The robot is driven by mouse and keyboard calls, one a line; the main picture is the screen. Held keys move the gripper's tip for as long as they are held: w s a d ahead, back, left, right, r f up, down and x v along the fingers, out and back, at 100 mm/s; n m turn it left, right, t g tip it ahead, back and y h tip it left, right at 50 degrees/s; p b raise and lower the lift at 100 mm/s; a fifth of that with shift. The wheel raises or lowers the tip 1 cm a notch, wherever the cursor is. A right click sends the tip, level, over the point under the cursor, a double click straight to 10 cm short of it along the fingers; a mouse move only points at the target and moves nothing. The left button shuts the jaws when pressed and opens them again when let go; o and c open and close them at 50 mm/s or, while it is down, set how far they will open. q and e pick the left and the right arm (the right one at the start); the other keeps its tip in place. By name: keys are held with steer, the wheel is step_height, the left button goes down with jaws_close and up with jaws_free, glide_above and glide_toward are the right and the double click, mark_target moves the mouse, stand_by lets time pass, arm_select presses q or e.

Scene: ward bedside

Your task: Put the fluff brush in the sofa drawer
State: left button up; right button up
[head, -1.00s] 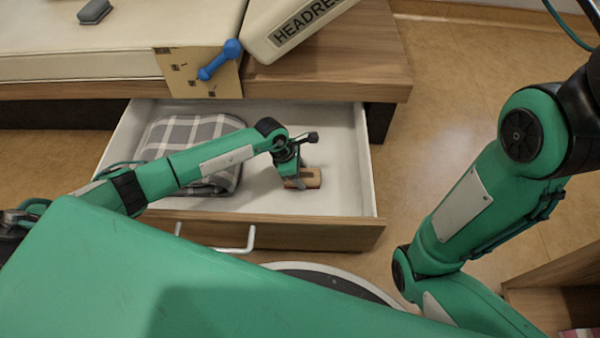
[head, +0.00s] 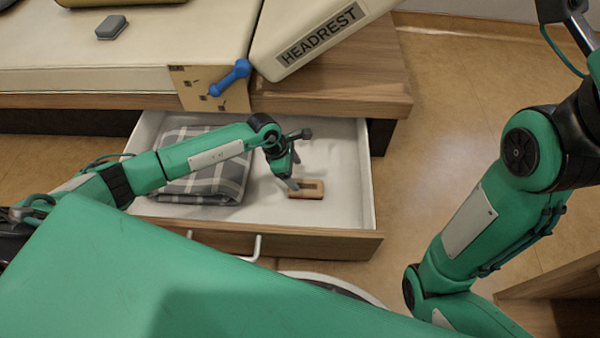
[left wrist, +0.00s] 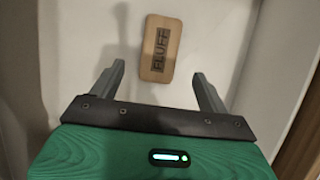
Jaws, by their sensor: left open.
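The fluff brush (head: 307,189) is a small wooden block with a dark label. It lies on the white floor of the open sofa drawer (head: 345,190), right of the folded blanket. In the left wrist view the brush (left wrist: 160,48) reads "FLUFF" and lies beyond the fingertips, apart from them. My left gripper (head: 292,184) is over the drawer, just left of the brush in the head view; its two fingers stand wide apart and empty in the left wrist view (left wrist: 158,78). My right arm is at the right of the head view, but its gripper is out of the picture.
A grey plaid blanket (head: 205,180) fills the drawer's left part. Above are the sofa seat (head: 60,75) with a grey block (head: 111,27), a blue dumbbell-shaped thing (head: 230,78) and a headrest (head: 300,35). The drawer's right part is otherwise clear.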

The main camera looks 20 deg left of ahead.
arm_select(q)
steer(key=shift+p+v, duration=0.85)
steer(key=shift+v, duration=1.15)
